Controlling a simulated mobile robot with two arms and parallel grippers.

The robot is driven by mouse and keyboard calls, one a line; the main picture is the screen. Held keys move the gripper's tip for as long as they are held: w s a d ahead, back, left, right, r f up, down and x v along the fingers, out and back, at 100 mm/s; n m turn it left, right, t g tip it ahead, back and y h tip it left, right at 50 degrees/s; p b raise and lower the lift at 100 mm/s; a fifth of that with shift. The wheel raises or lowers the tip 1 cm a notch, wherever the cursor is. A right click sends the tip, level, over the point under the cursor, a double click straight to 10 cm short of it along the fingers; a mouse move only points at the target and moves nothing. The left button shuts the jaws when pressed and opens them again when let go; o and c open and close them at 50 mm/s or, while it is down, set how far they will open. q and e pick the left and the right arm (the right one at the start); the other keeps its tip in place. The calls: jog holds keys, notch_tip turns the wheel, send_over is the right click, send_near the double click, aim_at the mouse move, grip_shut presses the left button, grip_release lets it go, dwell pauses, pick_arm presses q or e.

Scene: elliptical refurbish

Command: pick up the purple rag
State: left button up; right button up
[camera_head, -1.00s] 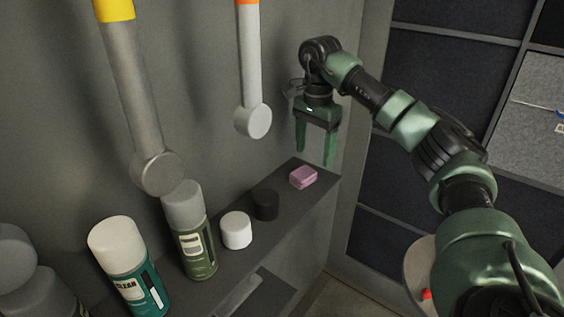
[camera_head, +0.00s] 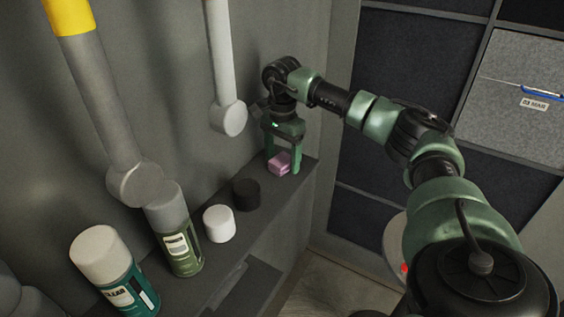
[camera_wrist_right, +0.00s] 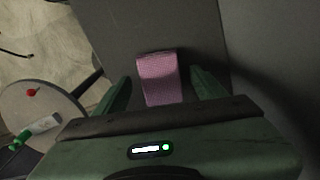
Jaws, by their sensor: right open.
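The purple rag (camera_head: 279,164) is a small folded pink-purple block near the far right end of the grey shelf (camera_head: 262,207). My right gripper (camera_head: 283,167) is open and points down, with its green fingers on either side of the rag in the head view. In the right wrist view the rag (camera_wrist_right: 159,78) lies between the two open fingertips (camera_wrist_right: 160,84), with a gap to each finger. My left gripper is not in view.
A black cap (camera_head: 246,194), a white cap (camera_head: 219,223), a green can (camera_head: 175,230) and a teal can (camera_head: 112,268) stand along the shelf, left of the rag. A grey hanging tool (camera_head: 228,116) is close to my right gripper. A round stool (camera_wrist_right: 38,112) is below.

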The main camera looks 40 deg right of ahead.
aim_at(281, 159)
jog(key=c, duration=1.4)
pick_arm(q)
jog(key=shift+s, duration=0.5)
pick_arm(e)
jog(key=shift+r, duration=0.1)
